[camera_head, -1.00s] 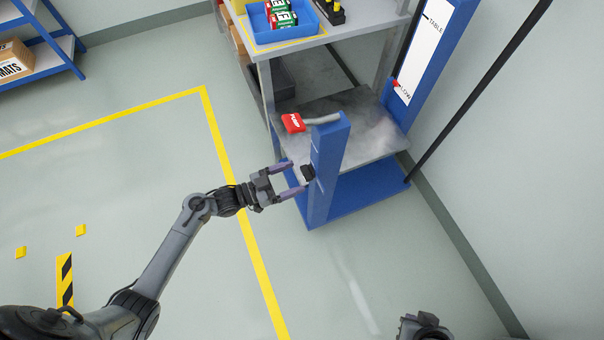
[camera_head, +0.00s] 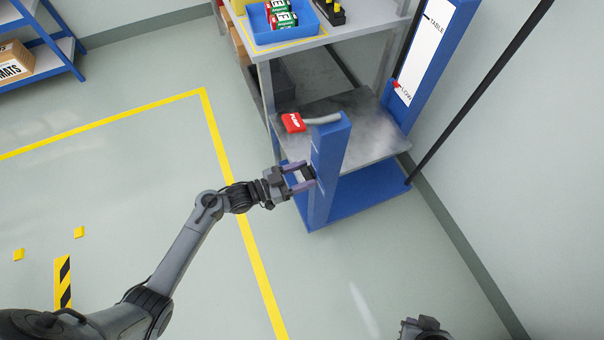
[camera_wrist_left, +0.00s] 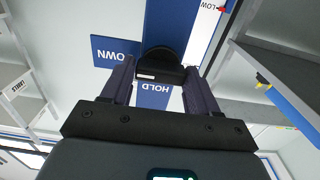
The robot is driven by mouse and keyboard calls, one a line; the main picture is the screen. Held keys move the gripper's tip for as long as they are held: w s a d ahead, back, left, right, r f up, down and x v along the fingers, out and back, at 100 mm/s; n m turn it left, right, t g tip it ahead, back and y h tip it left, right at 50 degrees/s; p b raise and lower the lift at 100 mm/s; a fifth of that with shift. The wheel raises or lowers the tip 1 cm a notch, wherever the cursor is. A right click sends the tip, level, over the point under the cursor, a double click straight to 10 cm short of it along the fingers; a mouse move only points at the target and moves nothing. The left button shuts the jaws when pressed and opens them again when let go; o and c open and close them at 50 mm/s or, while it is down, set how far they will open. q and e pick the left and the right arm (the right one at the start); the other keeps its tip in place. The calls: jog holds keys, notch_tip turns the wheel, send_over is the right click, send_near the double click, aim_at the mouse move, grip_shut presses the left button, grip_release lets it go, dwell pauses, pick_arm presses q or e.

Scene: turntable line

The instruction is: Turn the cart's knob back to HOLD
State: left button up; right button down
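The cart's black knob (camera_wrist_left: 162,64) sits on the blue post (camera_head: 327,165) at the front of the cart. In the left wrist view, the HOLD label (camera_wrist_left: 154,94) is just below the knob, and a blue plate reading "OWN" (camera_wrist_left: 117,52), partly hidden, is to its left. My left gripper (camera_head: 301,179) is open, with one finger on each side of the knob. Whether either finger touches it I cannot tell. The knob's setting is not clear. My right gripper (camera_head: 425,328) shows only in part at the bottom edge.
The cart's grey shelf (camera_head: 375,135) holds a red object (camera_head: 293,122) behind the post. A blue tray (camera_head: 263,37) of boxes stands on the upper level. A dark slanted pole (camera_head: 470,105) is at right. The floor left of the cart is clear.

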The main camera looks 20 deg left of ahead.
pick_arm(q)
jog(key=shift+c, duration=0.6)
jog(key=shift+r+p, duration=0.1)
jog(key=shift+p, duration=0.2)
jog(key=n+p, duration=0.3)
jog(key=shift+a+r+n+p, duration=0.1)
jog(key=shift+r+n+p, duration=0.05)
jog(key=shift+n+p, duration=0.2)
jog(key=n+p, duration=0.2)
jog(key=shift+n, duration=0.35)
jog(key=shift+c, duration=0.3)
jog(key=n+p, duration=0.1)
jog(key=n, duration=0.2)
jog(key=n+p, duration=0.2)
jog(key=n, duration=0.2)
jog(key=f+n+p, duration=0.1)
jog(key=n+p, duration=0.1)
jog(key=n, duration=0.2)
jog(key=shift+w+a, duration=0.1)
jog(key=shift+n, duration=0.4)
